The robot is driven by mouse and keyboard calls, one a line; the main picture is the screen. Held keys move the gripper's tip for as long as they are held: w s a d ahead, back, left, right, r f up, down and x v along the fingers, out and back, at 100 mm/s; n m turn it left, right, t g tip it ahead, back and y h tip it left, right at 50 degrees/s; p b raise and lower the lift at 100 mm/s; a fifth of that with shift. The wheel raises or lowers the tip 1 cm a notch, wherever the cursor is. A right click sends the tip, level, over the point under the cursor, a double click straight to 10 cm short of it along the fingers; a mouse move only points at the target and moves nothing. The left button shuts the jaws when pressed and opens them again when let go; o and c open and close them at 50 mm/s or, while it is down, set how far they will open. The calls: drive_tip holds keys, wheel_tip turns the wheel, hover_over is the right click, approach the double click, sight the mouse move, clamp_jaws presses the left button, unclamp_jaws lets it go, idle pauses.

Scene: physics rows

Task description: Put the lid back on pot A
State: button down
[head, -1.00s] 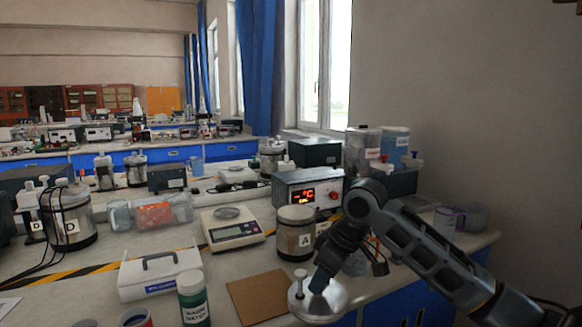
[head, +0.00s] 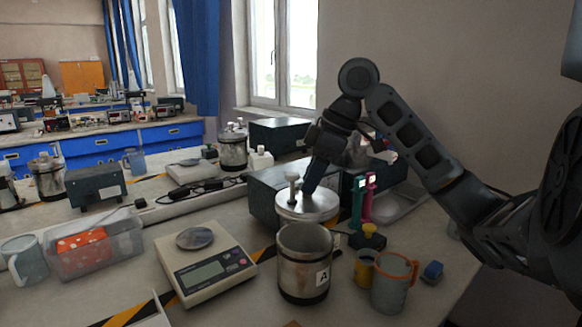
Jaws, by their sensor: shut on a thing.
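Pot A (head: 304,277) is a worn metal pot with a label "A", standing upright on the bench with its top open. My gripper (head: 308,188) is shut on the round silver lid (head: 312,211). The lid has a pale knob standing up on its left side and is held roughly level. In the head view the lid appears just above the pot's rim, with a small gap between them. I cannot tell how far behind the rim it is. The fingertips' exact contact with the lid is hard to see.
A digital scale (head: 206,262) stands left of the pot. An orange-rimmed mug (head: 390,290) and a yellow cup (head: 364,268) stand close on its right. Pink (head: 368,200) and green upright tools and a dark instrument box (head: 262,200) are behind.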

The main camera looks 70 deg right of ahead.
sight(315, 197)
drive_tip(key=shift+w+d+f, duration=0.1)
drive_tip(key=shift+w+d, duration=0.05)
drive_tip(key=shift+w, duration=0.1)
drive_tip(key=shift+f+b, duration=2.65)
drive_tip(key=shift+f, duration=0.45)
drive_tip(key=shift+f, duration=0.4)
drive_tip(key=c, duration=0.7)
unclamp_jaws()
drive_tip(key=shift+r+p, duration=3.65)
drive_tip(key=shift+r, duration=0.45)
drive_tip(key=shift+s+f, duration=0.1)
drive_tip(key=shift+s, duration=0.1)
